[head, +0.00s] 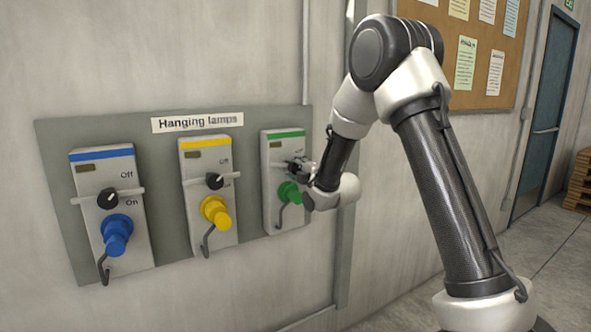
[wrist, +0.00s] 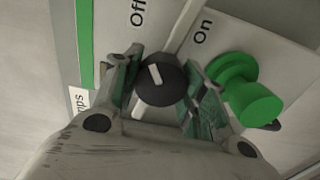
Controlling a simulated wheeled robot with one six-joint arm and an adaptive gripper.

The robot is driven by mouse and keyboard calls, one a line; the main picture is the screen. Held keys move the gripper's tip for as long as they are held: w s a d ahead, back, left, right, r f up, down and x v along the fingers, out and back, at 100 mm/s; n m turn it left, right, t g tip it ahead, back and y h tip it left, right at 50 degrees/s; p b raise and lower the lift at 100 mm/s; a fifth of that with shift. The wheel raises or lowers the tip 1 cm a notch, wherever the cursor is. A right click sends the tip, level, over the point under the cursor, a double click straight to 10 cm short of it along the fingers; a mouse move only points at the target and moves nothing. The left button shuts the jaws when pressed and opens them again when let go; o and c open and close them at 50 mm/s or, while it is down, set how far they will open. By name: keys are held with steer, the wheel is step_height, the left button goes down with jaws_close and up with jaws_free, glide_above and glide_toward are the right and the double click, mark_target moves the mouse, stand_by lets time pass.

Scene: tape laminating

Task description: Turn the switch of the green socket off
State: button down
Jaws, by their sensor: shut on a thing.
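The green socket (head: 270,205) is the rightmost of three boxes on the wall panel, with a green stripe on top and a green plug (head: 289,191) below. Its switch is a round black knob (wrist: 168,88) with a white mark, on a pale bar between the words Off and On. In the wrist view the mark slants up and left, on the Off side of the bar. My gripper (wrist: 160,72) is shut on this knob, one finger at each side. In the head view my gripper (head: 300,166) reaches the socket from the right and mostly hides the knob.
The yellow socket (head: 194,165) and the blue socket (head: 88,174) stand to the left on the same grey panel (head: 55,150). The green plug (wrist: 255,103) sits close to my right finger in the wrist view. Wall conduit (head: 345,240) runs right of the panel.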

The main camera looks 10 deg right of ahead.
steer(key=shift+f+n, duration=0.1)
steer(key=shift+n, duration=1)
steer(key=c, duration=0.8)
jaws_free()
steer(key=v, duration=1.2)
